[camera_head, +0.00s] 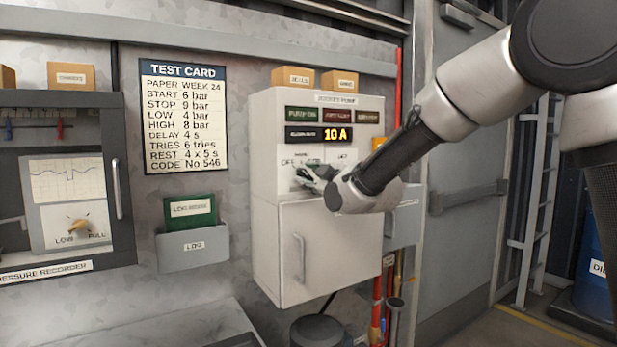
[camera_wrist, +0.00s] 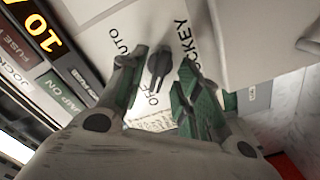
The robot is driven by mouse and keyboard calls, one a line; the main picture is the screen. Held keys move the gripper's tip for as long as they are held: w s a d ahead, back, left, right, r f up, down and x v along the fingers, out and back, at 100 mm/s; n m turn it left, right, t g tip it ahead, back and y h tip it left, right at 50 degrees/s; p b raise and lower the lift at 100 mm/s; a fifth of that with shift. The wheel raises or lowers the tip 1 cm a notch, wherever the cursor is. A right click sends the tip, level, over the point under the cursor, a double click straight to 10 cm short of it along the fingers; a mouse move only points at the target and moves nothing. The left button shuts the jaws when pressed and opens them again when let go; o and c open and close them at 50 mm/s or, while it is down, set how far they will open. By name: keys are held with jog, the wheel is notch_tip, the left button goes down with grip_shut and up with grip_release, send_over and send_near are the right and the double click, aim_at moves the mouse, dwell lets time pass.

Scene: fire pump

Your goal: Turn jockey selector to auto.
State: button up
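The jockey selector is a black knob (camera_wrist: 160,62) on a pale panel in the wrist view. The word AUTO (camera_wrist: 118,40) lies at its upper left and OFF (camera_wrist: 154,95) below it. The knob's narrow lower end appears to point toward OFF. My gripper (camera_wrist: 162,68) is open, with one green-padded finger on each side of the knob. Gaps show between the fingers and the knob; contact is not clear. In the head view my gripper (camera_head: 316,176) is at the front of the jockey pump cabinet (camera_head: 268,130), and it hides the knob.
The cabinet has dark lamps and a lit 10 A display (camera_head: 338,135). Its lower door has a handle (camera_head: 299,258). A test card (camera_head: 184,116), log holder (camera_head: 193,250) and pressure recorder (camera_head: 120,185) are at left. A red pipe (camera_head: 377,310) runs beside the cabinet.

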jog(key=shift+x, duration=0.9)
grip_shut()
